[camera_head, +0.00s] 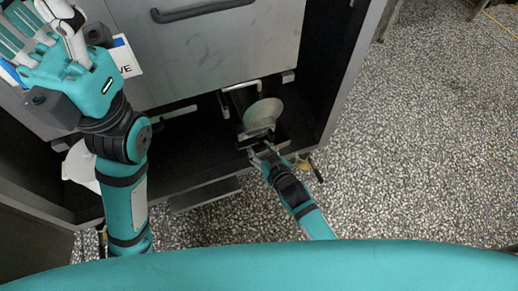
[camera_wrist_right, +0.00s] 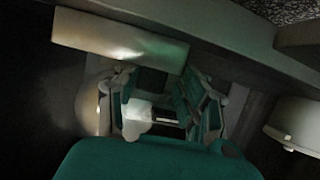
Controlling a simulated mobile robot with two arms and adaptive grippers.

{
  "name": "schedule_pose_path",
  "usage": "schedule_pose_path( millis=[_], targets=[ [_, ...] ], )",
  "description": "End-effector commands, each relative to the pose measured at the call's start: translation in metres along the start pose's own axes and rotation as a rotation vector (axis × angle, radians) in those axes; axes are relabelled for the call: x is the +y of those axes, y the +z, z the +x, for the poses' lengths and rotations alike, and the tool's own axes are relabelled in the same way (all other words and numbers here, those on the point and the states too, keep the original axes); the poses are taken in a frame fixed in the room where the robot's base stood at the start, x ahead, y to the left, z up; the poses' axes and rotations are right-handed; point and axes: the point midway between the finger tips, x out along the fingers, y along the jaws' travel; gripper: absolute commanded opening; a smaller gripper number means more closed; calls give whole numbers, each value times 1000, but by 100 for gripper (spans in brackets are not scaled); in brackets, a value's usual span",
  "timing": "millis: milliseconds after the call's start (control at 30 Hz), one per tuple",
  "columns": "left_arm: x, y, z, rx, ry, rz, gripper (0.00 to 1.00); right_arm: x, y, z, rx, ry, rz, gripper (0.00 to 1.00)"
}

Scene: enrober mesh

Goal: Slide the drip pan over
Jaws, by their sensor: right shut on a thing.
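The drip pan (camera_head: 241,103) looks like a small, dark, open box low inside the machine, with a pale round surface in it. My right gripper (camera_head: 261,143) is at the pan's near edge and shut on it; the exact contact is hard to see. In the right wrist view, my right gripper's (camera_wrist_right: 158,105) fingers reach into shadow around a pale part. My left gripper (camera_head: 52,38) is raised at upper left, in front of the machine's panel and away from the pan; its finger opening is unclear.
A grey panel (camera_head: 205,55) with a dark handle (camera_head: 205,10) hangs above the pan. A dark frame post (camera_head: 350,75) stands to the right. A flat grey plate (camera_head: 205,195) lies below left. The speckled floor (camera_head: 430,130) at right is clear.

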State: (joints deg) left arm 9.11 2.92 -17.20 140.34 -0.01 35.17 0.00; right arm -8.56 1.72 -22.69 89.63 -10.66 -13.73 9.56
Motion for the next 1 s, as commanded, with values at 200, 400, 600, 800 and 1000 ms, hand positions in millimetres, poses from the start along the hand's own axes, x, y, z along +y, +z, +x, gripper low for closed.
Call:
schedule_pose_path(
  millis=[200, 400, 600, 800, 1000],
  targets=[
    [0, 1, -2, -8, 0, 0, 40, 0, 0, 0, 0, 1, -1, 3],
    [0, 2, -2, -10, 0, 0, 40, 0, 0, 0, 0, 0, 0, 61],
    [0, 2, -2, -11, 0, 0, 40, 0, 0, 0, 0, 0, 0, 67],
    [0, 2, 0, -6, 4, 2, 40, 0, 1, -5, -2, 0, 0, 67],
    [0, 2, 0, -6, 2, 1, 40, 0, 2, -39, -2, 0, 0, 67]
  ],
)
